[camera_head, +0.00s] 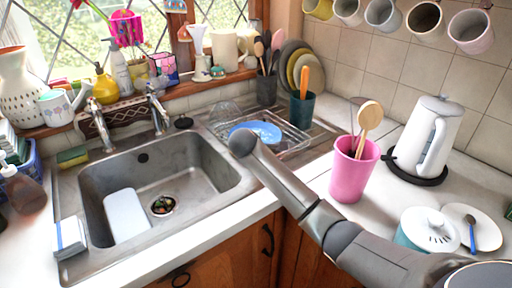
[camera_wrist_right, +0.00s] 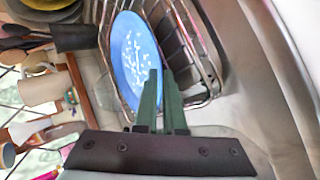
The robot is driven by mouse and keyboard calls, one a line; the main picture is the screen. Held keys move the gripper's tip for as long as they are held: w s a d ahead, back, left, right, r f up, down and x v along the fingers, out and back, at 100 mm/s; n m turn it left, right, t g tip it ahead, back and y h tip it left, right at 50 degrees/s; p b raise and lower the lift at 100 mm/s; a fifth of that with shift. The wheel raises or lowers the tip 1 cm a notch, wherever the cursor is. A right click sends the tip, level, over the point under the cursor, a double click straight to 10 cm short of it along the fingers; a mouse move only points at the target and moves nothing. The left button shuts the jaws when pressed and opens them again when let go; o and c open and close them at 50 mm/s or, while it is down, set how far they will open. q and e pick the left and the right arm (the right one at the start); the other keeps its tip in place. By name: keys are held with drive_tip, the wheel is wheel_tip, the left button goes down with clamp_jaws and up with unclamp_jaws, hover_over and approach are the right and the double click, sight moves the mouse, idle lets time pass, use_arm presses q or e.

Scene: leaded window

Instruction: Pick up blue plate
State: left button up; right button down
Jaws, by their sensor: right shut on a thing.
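The blue plate (camera_head: 264,130) is at the dish rack (camera_head: 295,140) right of the sink, partly hidden behind my right arm in the head view. In the right wrist view the blue plate (camera_wrist_right: 128,50) has a pale speckled pattern and stands against the wire rack (camera_wrist_right: 192,45). My right gripper (camera_wrist_right: 162,76) has its green fingers close together at the plate's edge, shut on the plate. In the head view my arm hides these fingers. My left gripper is not in view.
A pink cup (camera_head: 354,172) with wooden utensils and a white kettle (camera_head: 428,135) stand right of my arm. A dark green utensil holder (camera_head: 302,108) stands behind the rack. The sink (camera_head: 160,180) holds a white board (camera_head: 126,214).

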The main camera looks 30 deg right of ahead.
wheel_tip(320, 180, up, 3)
drive_tip(key=shift+w+f, duration=0.1)
drive_tip(key=shift+f, duration=0.05)
drive_tip(key=s+a+r+p, duration=0.3)
drive_tip(key=s+a+r, duration=0.2)
drive_tip(key=s+r, duration=0.5)
drive_tip(key=shift+s+a, duration=0.15)
drive_tip(key=shift+s, duration=1.35)
drive_tip(key=shift+a, duration=0.1)
